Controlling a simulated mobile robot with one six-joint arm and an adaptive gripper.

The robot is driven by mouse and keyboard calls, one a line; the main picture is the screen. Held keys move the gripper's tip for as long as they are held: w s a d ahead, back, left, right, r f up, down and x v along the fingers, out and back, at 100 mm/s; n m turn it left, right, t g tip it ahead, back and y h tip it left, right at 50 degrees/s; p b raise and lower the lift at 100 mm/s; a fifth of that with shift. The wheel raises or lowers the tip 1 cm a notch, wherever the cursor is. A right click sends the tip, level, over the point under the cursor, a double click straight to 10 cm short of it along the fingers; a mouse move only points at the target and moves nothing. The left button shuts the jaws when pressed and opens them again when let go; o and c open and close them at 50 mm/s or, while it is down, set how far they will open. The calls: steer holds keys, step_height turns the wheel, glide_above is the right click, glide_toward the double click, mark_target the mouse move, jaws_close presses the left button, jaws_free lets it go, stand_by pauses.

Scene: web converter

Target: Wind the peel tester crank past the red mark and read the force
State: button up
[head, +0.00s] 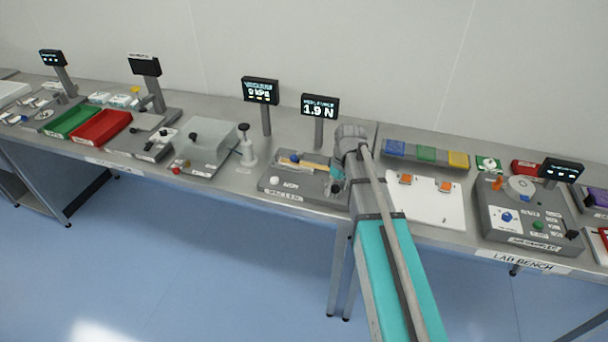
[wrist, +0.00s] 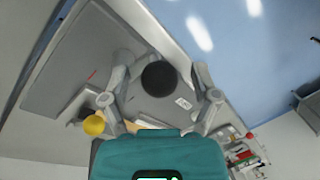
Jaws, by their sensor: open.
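The peel tester (head: 312,196) is a low grey plate with a tan strip on the bench. Its display (head: 320,106) reads 1.9 N, with small text above that looks like peel force. My gripper (head: 336,187) is over the tester's right end, pointing down. In the wrist view, the black round crank knob (wrist: 159,78) lies between the two open fingers, with a gap visible on both sides. A short red mark (wrist: 92,75) shows on the grey plate to the left. In the head view, my arm and gripper hide most of the crank.
A yellow ball-shaped knob (wrist: 94,124) is left of the fingers. A vacuum display (head: 260,91) and a clear-covered box (head: 207,141) stand left of the tester. A white board with orange clips (head: 428,203) lies right of it. The bench front edge is close.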

steer(key=shift+a+m, duration=0.15)
steer(key=shift+m, duration=0.25)
